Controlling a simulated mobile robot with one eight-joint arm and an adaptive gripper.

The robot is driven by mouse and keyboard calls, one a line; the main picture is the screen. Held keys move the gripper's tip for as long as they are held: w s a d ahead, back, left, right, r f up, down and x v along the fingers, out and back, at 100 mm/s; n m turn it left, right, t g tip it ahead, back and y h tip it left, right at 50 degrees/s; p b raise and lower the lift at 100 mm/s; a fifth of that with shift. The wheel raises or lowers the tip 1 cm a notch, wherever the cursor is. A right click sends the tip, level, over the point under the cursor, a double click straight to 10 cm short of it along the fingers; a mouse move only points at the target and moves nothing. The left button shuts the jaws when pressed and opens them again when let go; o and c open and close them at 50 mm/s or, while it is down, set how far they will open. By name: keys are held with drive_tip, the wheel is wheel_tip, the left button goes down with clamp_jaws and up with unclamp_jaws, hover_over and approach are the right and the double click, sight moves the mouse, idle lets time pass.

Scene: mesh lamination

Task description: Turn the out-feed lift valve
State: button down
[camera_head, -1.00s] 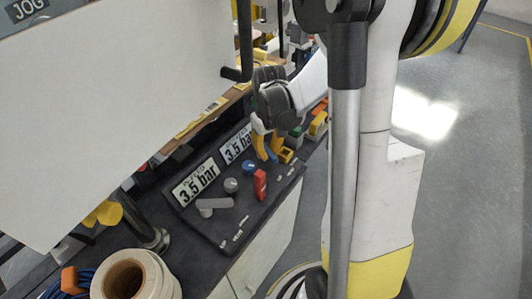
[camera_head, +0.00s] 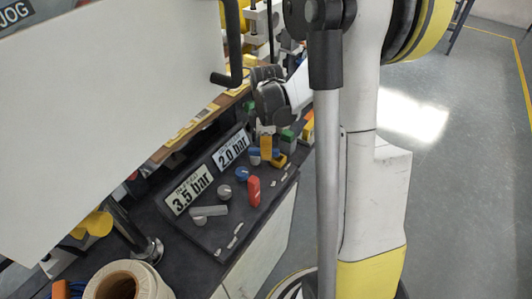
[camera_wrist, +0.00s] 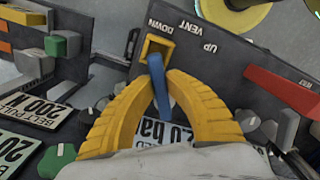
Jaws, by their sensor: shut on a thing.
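A blue lever (camera_wrist: 159,88) stands on the dark valve panel (camera_wrist: 226,62). In the wrist view its end lies at a square yellow frame (camera_wrist: 157,47) beside the word DOWN; UP and VENT are printed to the right. My gripper (camera_wrist: 157,82) has its two curved yellow fingers closed on the blue lever from both sides. In the head view my gripper (camera_head: 266,143) reaches down to the panel's far end, and the blue lever (camera_head: 268,153) shows only in part beside the fingers. The right gauge (camera_head: 231,150) reads 2.0 bar.
A red lever (camera_head: 254,191) stands nearer on the panel, also right of my fingers in the wrist view (camera_wrist: 284,90). A grey lever (camera_head: 209,211), knobs and a 3.5 bar gauge (camera_head: 189,191) sit nearby. A white board (camera_head: 110,105) overhangs the left; floor is clear at right.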

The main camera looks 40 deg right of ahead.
drive_tip(key=shift+w+d+n, duration=0.15)
drive_tip(key=shift+w+n, duration=0.05)
drive_tip(key=shift+n, duration=0.7)
drive_tip(key=c, duration=1.7)
unclamp_jaws()
drive_tip(key=shift+w, duration=0.1)
drive_tip(key=shift+o, duration=0.2)
wheel_tip(320, 180, up, 12)
